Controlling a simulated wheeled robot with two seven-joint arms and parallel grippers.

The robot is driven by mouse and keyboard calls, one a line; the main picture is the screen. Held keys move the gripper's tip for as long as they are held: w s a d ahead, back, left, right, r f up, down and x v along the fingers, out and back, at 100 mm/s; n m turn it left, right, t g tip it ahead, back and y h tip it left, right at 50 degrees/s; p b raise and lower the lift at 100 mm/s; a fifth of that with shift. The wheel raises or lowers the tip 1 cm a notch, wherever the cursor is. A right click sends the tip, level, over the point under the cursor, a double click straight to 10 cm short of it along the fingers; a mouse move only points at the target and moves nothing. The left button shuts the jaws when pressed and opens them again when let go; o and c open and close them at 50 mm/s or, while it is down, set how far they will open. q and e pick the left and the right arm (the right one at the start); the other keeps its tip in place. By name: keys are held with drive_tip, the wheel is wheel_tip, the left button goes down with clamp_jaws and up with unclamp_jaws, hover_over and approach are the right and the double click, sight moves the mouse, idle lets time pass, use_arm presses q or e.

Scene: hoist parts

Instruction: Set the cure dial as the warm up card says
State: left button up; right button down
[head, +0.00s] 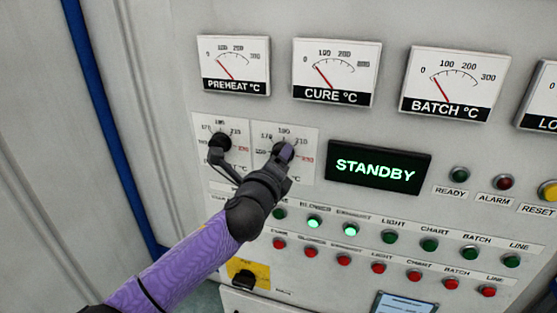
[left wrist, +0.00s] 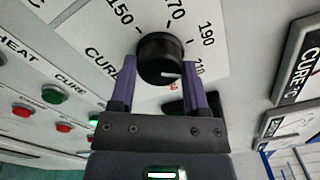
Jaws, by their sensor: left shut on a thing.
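The black cure dial shows between my fingers in the left wrist view (left wrist: 158,50), on a white scale plate (head: 307,140) marked 150, 170, 190 and higher. The dial's white mark points to the right in the wrist view, roughly toward the 210 figure, which a finger partly hides. My left gripper (head: 284,153) is shut on the dial, one purple finger on each side. It covers much of the scale in the head view. I cannot make out a warm up card with readable text.
A preheat dial (head: 219,141) stands close left of my gripper. Preheat (head: 233,65), cure (head: 336,72) and batch (head: 452,84) meters are above. A STANDBY display (head: 378,167) is right. Rows of green and red buttons lie below. A screen or card (head: 405,303) is cut off at the bottom.

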use_arm(q)
drive_tip(key=shift+f+n+p, duration=0.1)
drive_tip(key=shift+n+p, duration=0.8)
drive_tip(key=shift+n, duration=7.8)
drive_tip(key=o, duration=1.3)
drive_tip(key=v, duration=1)
drive_tip(key=shift+b, duration=0.4)
